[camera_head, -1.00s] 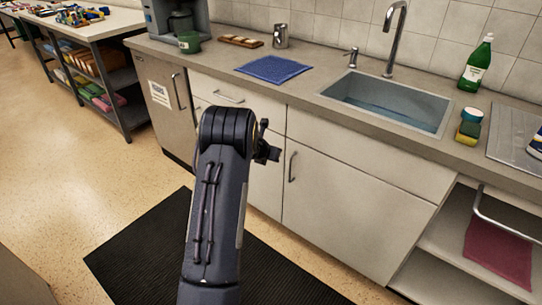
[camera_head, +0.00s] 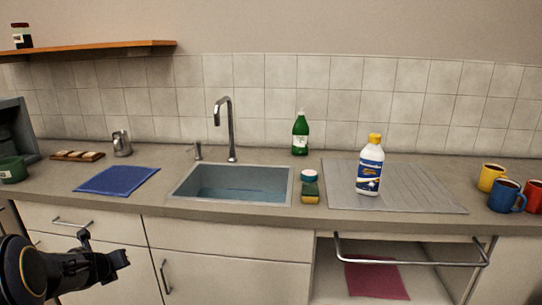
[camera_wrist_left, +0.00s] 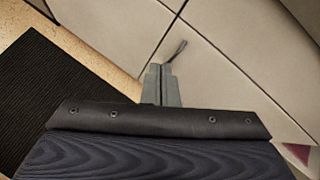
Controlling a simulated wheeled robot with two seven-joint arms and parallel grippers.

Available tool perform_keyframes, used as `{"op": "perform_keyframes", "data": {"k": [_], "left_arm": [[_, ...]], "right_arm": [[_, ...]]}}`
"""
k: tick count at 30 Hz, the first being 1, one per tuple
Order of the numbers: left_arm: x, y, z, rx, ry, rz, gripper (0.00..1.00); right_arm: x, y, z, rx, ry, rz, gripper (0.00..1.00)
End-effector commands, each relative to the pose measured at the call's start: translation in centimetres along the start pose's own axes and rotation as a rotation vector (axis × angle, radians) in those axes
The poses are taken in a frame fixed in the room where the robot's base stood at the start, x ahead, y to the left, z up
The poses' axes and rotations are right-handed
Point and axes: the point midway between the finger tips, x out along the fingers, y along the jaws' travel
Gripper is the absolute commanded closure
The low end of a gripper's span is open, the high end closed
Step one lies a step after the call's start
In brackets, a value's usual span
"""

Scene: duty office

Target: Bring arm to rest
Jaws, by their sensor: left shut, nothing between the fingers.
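My left arm comes in at the lower left of the head view. Its gripper (camera_head: 118,259) is in front of the cabinet fronts, below the counter edge, and holds nothing. In the left wrist view the left gripper's fingers (camera_wrist_left: 161,85) are together and empty, with cabinet doors and the floor behind them. They look clear of the cabinet. My right gripper is in neither view.
The counter (camera_head: 235,215) holds a blue cloth (camera_head: 117,180), a sink (camera_head: 232,185), a green bottle (camera_head: 300,134), a white bottle (camera_head: 369,168) and several mugs. A metal rail (camera_head: 410,257) sticks out at the lower right. A black mat (camera_wrist_left: 45,85) lies on the floor.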

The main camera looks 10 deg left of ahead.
Motion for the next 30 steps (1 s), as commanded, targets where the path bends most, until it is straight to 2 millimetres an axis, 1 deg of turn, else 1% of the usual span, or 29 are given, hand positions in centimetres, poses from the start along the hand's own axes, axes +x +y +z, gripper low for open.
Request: {"op": "perform_keyframes", "data": {"k": [1, 2, 3, 5, 6, 8, 9, 11, 12, 14, 15, 17, 18, 21, 22, 24, 26, 30], "left_arm": [[-3.6, -0.7, 2.4, -0.204, -0.053, 0.007, 1.00], [-5.6, -0.9, 3.3, -0.352, -0.078, 0.015, 1.00], [-8.3, -1.2, 3.9, -0.562, -0.102, 0.024, 1.00], [-12.4, -1.8, 4.1, -0.881, -0.115, 0.036, 1.00], [-15.0, -2.2, 3.5, -1.089, -0.108, 0.047, 1.00], [-18.9, -3.1, 2.2, -1.390, -0.076, 0.069, 1.00], [-21.4, -3.9, 0.8, -1.581, -0.039, 0.092, 1.00], [-25.0, -5.3, -1.7, -1.847, 0.034, 0.139, 1.00], [-27.3, -6.3, -3.6, -2.001, 0.091, 0.181, 1.00], [-30.4, -7.8, -6.4, -2.202, 0.179, 0.257, 1.00], [-32.3, -8.8, -8.2, -2.313, 0.238, 0.315, 1.00], [-34.8, -10.1, -10.8, -2.451, 0.322, 0.405, 1.00], [-36.3, -10.9, -12.3, -2.524, 0.372, 0.469, 1.00], [-39.1, -12.4, -15.3, -2.650, 0.469, 0.606, 1.00], [-39.7, -12.7, -16.0, -2.674, 0.491, 0.639, 1.00], [-40.7, -13.2, -17.2, -2.715, 0.527, 0.701, 1.00], [-41.2, -13.5, -17.7, -2.732, 0.544, 0.731, 1.00], [-41.3, -13.5, -17.8, -2.736, 0.548, 0.738, 1.00]], "right_arm": [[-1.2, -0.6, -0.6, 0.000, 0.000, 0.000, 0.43], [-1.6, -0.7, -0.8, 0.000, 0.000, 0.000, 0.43], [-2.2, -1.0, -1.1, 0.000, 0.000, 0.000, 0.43], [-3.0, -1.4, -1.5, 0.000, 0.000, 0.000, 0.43], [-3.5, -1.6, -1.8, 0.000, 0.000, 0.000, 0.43], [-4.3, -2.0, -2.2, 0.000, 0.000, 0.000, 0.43], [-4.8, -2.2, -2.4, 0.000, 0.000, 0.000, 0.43], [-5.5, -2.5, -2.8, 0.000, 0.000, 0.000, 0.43], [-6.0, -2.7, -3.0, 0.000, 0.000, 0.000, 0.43], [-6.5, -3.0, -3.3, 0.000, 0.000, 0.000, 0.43], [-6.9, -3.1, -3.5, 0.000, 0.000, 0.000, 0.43], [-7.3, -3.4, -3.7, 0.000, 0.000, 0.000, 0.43], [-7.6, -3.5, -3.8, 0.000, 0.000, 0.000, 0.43], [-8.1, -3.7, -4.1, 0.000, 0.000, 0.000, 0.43], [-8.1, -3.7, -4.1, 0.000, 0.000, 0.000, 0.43], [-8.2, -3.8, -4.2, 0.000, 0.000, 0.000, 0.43], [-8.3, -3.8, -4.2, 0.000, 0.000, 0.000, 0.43], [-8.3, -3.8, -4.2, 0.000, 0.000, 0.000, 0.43]]}}
